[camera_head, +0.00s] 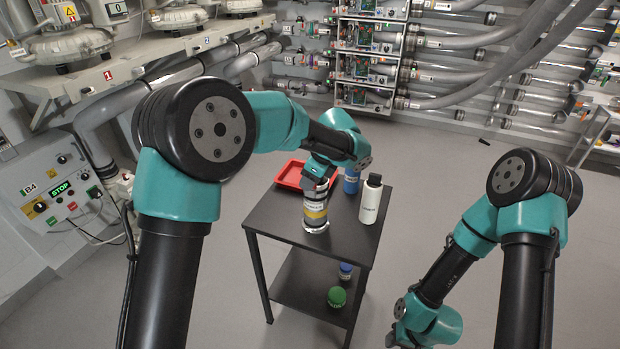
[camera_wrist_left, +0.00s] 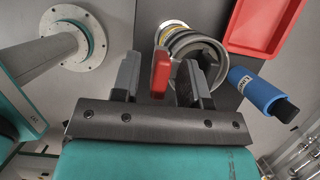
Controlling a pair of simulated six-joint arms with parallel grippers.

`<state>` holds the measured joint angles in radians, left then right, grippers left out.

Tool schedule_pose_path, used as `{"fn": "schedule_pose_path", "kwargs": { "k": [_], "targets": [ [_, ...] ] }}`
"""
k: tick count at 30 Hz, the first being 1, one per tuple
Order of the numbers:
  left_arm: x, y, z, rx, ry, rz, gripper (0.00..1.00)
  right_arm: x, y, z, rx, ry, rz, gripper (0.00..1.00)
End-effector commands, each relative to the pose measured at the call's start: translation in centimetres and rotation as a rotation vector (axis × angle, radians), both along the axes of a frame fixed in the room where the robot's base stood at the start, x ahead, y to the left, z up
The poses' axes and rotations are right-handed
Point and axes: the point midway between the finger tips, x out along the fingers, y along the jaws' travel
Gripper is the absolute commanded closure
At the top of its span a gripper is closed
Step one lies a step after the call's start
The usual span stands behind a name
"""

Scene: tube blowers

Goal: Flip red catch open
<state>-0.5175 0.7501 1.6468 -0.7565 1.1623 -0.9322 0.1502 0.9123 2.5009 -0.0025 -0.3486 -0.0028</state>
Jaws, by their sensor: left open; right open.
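A grey canister (camera_head: 315,222) with a yellow-banded label stands upright on the dark table. In the left wrist view the canister's round rim (camera_wrist_left: 200,45) lies just beyond my fingers. The red catch (camera_wrist_left: 160,75) shows there as a red block between the two fingers. My left gripper (camera_wrist_left: 158,85) is open around the catch, with a gap visible at its left; I cannot tell whether the right finger touches it. In the head view my left gripper (camera_head: 318,180) is over the canister's top and hides the catch. My right gripper (camera_head: 392,340) is low at the bottom edge, partly cut off, away from the table.
A red tray (camera_head: 290,174), a blue bottle (camera_head: 351,182) and a white bottle (camera_head: 371,200) stand close to the canister on the table (camera_head: 275,212). The lower shelf holds a green-topped item (camera_head: 337,297) and a blue-capped one (camera_head: 345,270). The table's front left is clear.

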Motion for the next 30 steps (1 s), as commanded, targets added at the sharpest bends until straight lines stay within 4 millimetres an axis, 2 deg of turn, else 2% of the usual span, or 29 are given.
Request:
{"fn": "schedule_pose_path", "kwargs": {
  "k": [3,16,30],
  "targets": [
    [0.00,0.00,0.02,0.000,0.000,0.000,0.60,0.00,0.00,0.00,0.000,0.000,0.000,0.57],
    [-0.01,0.00,0.05,0.000,0.000,0.000,1.00,0.00,0.00,0.00,0.000,0.000,0.000,0.57],
    [-0.21,0.11,0.06,-0.013,-0.043,-0.001,1.00,0.00,0.00,0.00,0.000,0.000,0.000,0.57]
  ]
}}
